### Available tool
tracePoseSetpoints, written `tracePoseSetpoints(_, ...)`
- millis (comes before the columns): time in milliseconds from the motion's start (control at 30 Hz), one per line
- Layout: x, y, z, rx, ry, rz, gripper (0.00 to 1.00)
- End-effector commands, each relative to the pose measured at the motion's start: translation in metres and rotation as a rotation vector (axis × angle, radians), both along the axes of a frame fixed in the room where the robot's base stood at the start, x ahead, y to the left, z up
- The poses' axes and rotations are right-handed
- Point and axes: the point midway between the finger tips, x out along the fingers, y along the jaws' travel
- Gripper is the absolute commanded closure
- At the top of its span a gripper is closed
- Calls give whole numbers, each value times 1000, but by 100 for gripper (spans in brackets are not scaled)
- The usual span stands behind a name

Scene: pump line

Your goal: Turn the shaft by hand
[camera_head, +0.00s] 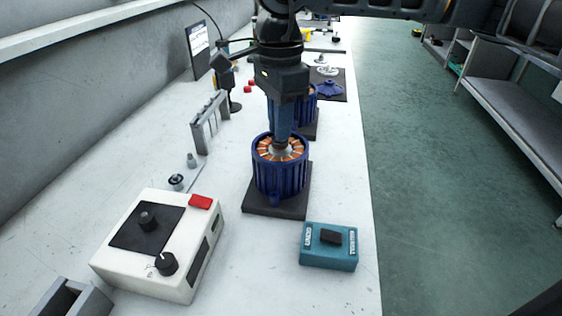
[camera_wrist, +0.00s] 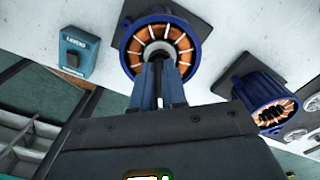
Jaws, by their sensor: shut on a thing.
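A blue finned motor housing (camera_head: 268,179) with copper windings (camera_head: 262,148) stands upright on a dark base plate (camera_head: 296,204) on the white bench. My gripper (camera_head: 281,144) points straight down into the open top of this housing. Its fingers are shut on the shaft at the centre of the windings; the shaft itself is mostly hidden by the fingers. In the wrist view the fingers of my gripper (camera_wrist: 160,82) reach into the ring of windings (camera_wrist: 181,42) inside the blue housing (camera_wrist: 192,22).
A teal box with a black switch (camera_head: 330,250) stands right of the housing, near the bench edge. A cream control box (camera_head: 190,265) stands front left. A second blue housing (camera_head: 311,100) stands behind. A grey rack (camera_head: 209,124) stands left. The aisle floor (camera_head: 430,180) is clear.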

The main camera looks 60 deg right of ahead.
Motion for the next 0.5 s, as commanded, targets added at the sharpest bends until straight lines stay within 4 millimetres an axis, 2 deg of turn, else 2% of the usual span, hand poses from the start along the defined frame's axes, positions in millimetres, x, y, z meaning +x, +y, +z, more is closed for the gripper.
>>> tracePoseSetpoints(333,0,0,1,-1,-1,35,100)
tracePoseSetpoints(500,0,0,-1,-2,-1,-5,100)
